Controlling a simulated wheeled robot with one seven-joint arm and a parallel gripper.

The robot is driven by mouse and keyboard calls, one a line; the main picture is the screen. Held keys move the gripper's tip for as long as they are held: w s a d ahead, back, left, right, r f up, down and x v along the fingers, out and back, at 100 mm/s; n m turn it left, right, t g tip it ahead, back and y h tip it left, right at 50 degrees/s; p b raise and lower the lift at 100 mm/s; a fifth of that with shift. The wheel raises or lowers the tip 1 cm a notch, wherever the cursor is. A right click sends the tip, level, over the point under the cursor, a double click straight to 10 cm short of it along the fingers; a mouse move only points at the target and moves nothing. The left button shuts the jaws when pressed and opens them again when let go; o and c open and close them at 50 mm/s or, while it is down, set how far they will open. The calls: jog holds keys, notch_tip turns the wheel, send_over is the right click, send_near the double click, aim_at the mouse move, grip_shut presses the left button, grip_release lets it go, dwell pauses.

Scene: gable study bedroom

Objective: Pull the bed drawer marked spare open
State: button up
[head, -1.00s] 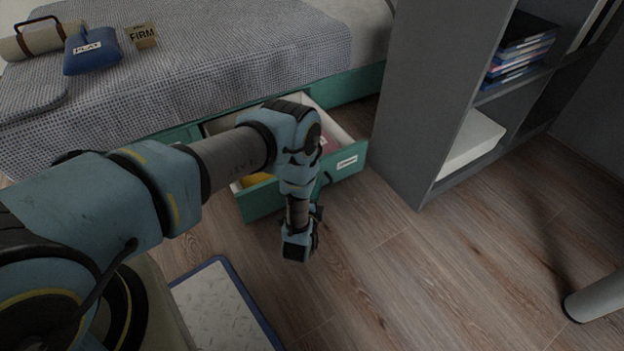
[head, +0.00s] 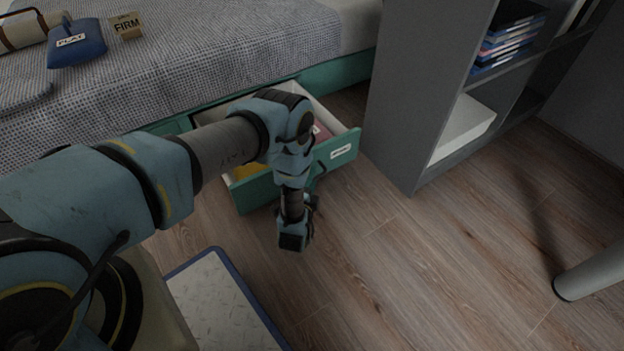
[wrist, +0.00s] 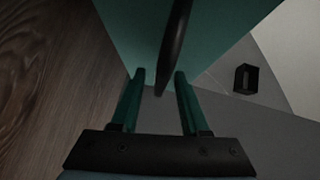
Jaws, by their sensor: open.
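The bed drawer (head: 262,193) is a teal box under the bed, standing well out from the frame. Its front carries a white label (head: 341,152), too small to read. A yellow item and a reddish item lie inside, partly hidden by my arm. In the wrist view the teal drawer front (wrist: 130,30) fills the top, with a dark bar-like handle (wrist: 178,40) running down between my fingers. My gripper (wrist: 160,74) is open, its two green fingers on either side of the handle's lower end. I cannot tell whether they touch it. In the head view my fingers are hidden.
A grey shelf unit (head: 410,100) with books stands close right of the drawer. A blue-edged mat (head: 215,295) lies on the floor in front. The bed (head: 220,50) holds a blue PLAT cushion (head: 76,45) and a FIRM tag (head: 127,25).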

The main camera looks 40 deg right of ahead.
jog(key=p+v, duration=0.3)
jog(key=v, duration=0.7)
jog(key=shift+s+a, duration=0.25)
jog(key=shift+a, duration=0.05)
